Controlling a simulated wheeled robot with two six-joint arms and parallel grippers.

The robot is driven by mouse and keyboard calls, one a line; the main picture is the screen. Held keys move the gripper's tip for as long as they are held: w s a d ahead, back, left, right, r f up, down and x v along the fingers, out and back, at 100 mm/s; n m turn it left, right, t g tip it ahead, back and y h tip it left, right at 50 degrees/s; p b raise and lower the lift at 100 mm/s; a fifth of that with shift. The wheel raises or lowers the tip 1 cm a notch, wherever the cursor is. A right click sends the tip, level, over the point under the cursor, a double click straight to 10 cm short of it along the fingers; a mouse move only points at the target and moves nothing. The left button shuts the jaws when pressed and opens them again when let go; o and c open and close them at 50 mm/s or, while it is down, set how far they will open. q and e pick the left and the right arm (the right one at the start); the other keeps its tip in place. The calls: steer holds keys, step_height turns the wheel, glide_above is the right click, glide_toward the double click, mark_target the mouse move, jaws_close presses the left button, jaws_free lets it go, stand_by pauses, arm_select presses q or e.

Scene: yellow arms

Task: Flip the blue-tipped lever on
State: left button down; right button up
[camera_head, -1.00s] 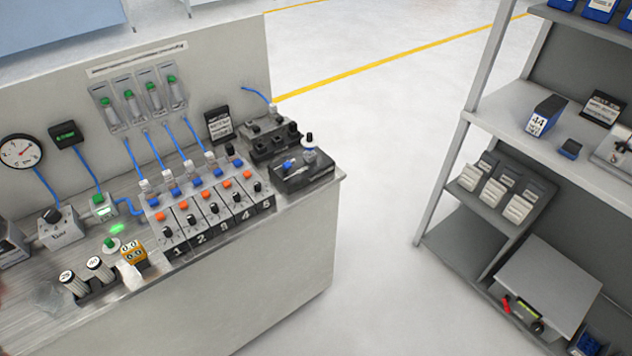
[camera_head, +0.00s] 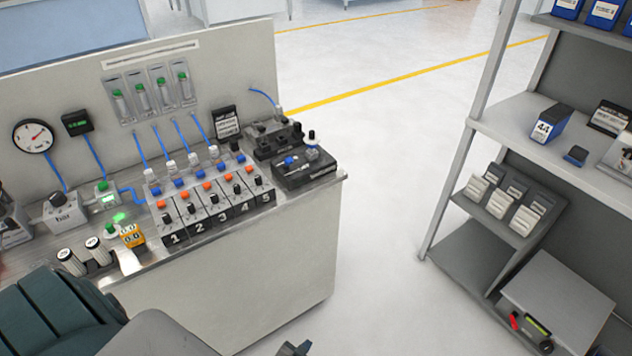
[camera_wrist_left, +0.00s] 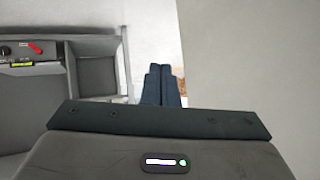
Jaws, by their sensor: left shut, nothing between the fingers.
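The blue-tipped lever (camera_head: 290,161) sits on a black box (camera_head: 307,176) at the right end of the bench top. It is small in the head view, so its exact tilt is hard to tell. My left gripper (camera_head: 297,348) enters at the bottom edge of the head view, low in front of the bench and well below and apart from the lever. Its fingers (camera_wrist_left: 164,86) are together and empty in the left wrist view, which does not show the lever. My right gripper is in neither view.
The bench (camera_head: 235,280) carries a row of numbered valve blocks (camera_head: 208,208) left of the black box. A grey shelf unit (camera_head: 470,240) stands to the right. Clear floor (camera_head: 385,150) lies between them.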

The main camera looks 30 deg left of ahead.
arm_select(q)
steer(key=w+r+n+t+y+b, duration=0.3)
steer(key=w+r+t+y+b, duration=0.4)
steer(key=w+r, duration=1.45)
steer(key=s+a+r+n+g+y+b, duration=0.1)
steer(key=r+n+g+y, duration=0.3)
steer(key=r, duration=0.5)
steer(key=s+a+r+n+g+y+b, duration=0.1)
steer(key=s+a+r+n+g+y, duration=0.1)
steer(key=a+r+n+g+y, duration=0.2)
step_height(320, 180, up, 6)
steer(key=n+y, duration=0.3)
steer(key=y, duration=0.2)
steer(key=shift+s+a+f+n+y, duration=0.15)
steer(key=shift+a+f+n+y, duration=0.05)
steer(key=shift+a+n+y, duration=0.1)
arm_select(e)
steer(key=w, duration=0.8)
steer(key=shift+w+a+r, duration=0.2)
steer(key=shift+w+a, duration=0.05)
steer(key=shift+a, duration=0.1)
